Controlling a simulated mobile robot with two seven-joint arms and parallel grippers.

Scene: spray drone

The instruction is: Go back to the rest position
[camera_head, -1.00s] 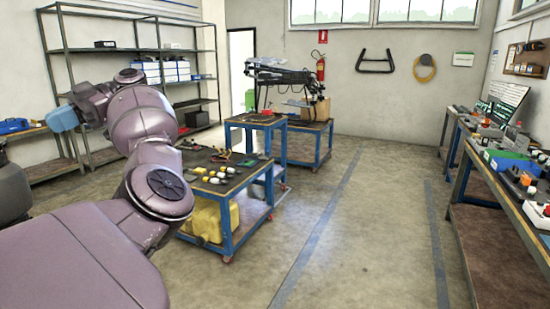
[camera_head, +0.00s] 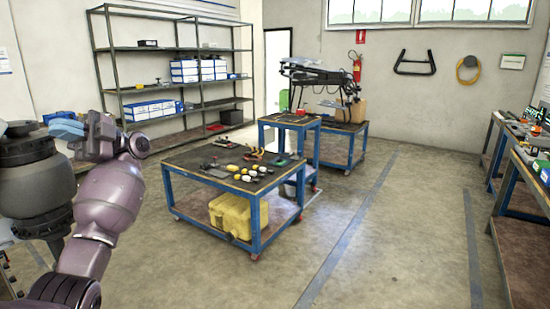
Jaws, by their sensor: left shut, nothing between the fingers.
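My left arm comes in from the lower left, its purple links folded upward. My left gripper (camera_head: 67,129) shows small and partly crowded by my own arm parts at the left edge. It appears as a light blue end beside the wrist, is shut and holds nothing. It is in the air, apart from the work table. My right gripper is out of view.
A blue-framed table (camera_head: 185,160) with small parts stands in the middle, a yellow container (camera_head: 238,215) on its lower shelf. A drone (camera_head: 315,75) sits behind it. Shelving (camera_head: 100,65) stands at the back left, a bench (camera_head: 515,165) at the right. Floor between is clear.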

